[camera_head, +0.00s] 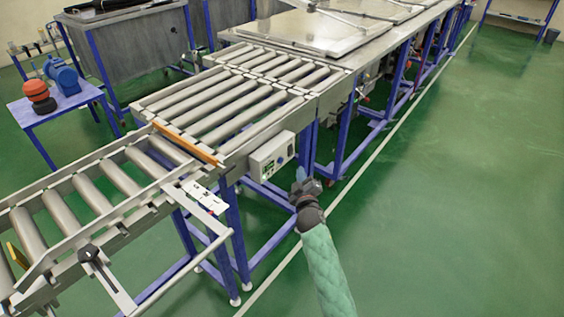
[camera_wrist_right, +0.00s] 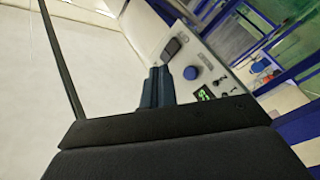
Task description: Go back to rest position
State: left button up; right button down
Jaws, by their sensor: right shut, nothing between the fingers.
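My right arm, in a pale green sleeve, comes up from the bottom of the head view. Its gripper (camera_head: 300,180) is in front of the conveyor, beside the grey control box (camera_head: 272,155). In the right wrist view, the gripper fingers (camera_wrist_right: 157,85) are together and empty. They are close to the control box panel (camera_wrist_right: 215,100), which has a blue knob (camera_wrist_right: 191,73), a dark switch (camera_wrist_right: 171,48) and a lit green display (camera_wrist_right: 204,94). I cannot tell whether the fingers touch the panel. My left gripper is not in view.
The roller conveyor (camera_head: 215,105) runs from lower left to the back, on blue legs. Metal lids (camera_head: 300,32) lie on the table behind it. A small blue table (camera_head: 60,100) with a motor stands at left. Green floor (camera_head: 460,190) is clear at right.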

dwell(0.3)
jog(key=s+d+f+m+g+h, duration=0.1)
jog(key=s+d+f+m+g, duration=0.3)
jog(key=s+f+g, duration=0.15)
jog(key=s+d+f+m+g+h, duration=0.2)
jog(key=s+d+f+m+g, duration=0.15)
jog(key=f, duration=0.35)
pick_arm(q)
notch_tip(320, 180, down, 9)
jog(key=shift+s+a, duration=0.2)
pick_arm(e)
jog(key=s+d+f+g, duration=0.1)
jog(key=s+f+g, duration=0.1)
jog(key=s+f, duration=0.5)
jog(key=s+d+f+m+g, duration=0.1)
jog(key=s+f, duration=0.6)
jog(key=s, duration=1.3)
jog(key=s+d+f+m+g+y, duration=0.1)
jog(key=s+d+f+g, duration=0.2)
jog(key=s, duration=1.1)
notch_tip(320, 180, down, 5)
jog(key=shift+r+g, duration=0.15)
jog(key=shift+g, duration=0.95)
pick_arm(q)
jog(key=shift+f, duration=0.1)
